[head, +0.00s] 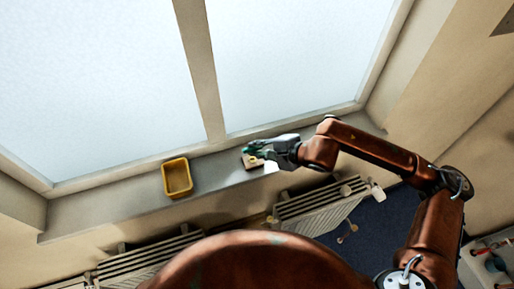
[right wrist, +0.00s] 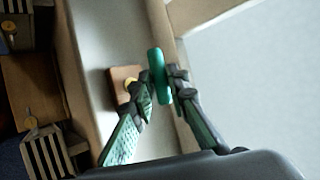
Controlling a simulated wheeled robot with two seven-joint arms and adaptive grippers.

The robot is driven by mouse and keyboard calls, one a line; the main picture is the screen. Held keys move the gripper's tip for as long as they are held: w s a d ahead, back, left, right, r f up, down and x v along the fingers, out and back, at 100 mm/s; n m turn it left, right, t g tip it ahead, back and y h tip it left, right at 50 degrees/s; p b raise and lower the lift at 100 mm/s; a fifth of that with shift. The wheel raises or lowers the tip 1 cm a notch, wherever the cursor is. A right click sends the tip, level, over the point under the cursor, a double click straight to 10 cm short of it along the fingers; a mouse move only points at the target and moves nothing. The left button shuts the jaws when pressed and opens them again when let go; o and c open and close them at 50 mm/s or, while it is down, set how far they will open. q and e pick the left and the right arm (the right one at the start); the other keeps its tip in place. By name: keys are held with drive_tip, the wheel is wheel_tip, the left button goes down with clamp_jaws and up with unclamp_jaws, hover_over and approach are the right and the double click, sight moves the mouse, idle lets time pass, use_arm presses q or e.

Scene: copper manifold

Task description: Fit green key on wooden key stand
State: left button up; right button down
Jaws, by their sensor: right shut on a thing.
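My right gripper (head: 261,150) is over the grey window sill in the head view. In the right wrist view its two fingers (right wrist: 163,92) are shut on the green key (right wrist: 157,66), which stands up between the fingertips. In the head view the stand (head: 247,162) lies at the gripper's tip, and the green key (head: 250,149) shows small there. A finger partly hides the stand, and I cannot tell whether key and stand touch. My left gripper is not in view.
A yellow bin (head: 177,178) stands on the sill (head: 217,172) to the left of the stand. The window (head: 285,60) rises behind the sill. Radiators (head: 318,203) with valves are below its front edge. The sill between bin and stand is clear.

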drive_tip(key=shift+s+d+r+b, duration=0.1)
drive_tip(key=shift+s+d+b, duration=0.05)
drive_tip(key=shift+s, duration=0.25)
drive_tip(key=shift+s+d+r+b, duration=0.1)
drive_tip(key=shift+s+b, duration=0.05)
drive_tip(key=shift+s, duration=0.25)
drive_tip(key=shift+b, duration=0.7)
idle(0.8)
drive_tip(key=shift+f+b, duration=1.1)
drive_tip(key=shift+b, duration=0.05)
idle(0.9)
drive_tip(key=c, duration=1.8)
unclamp_jaws()
drive_tip(key=v, duration=1.2)
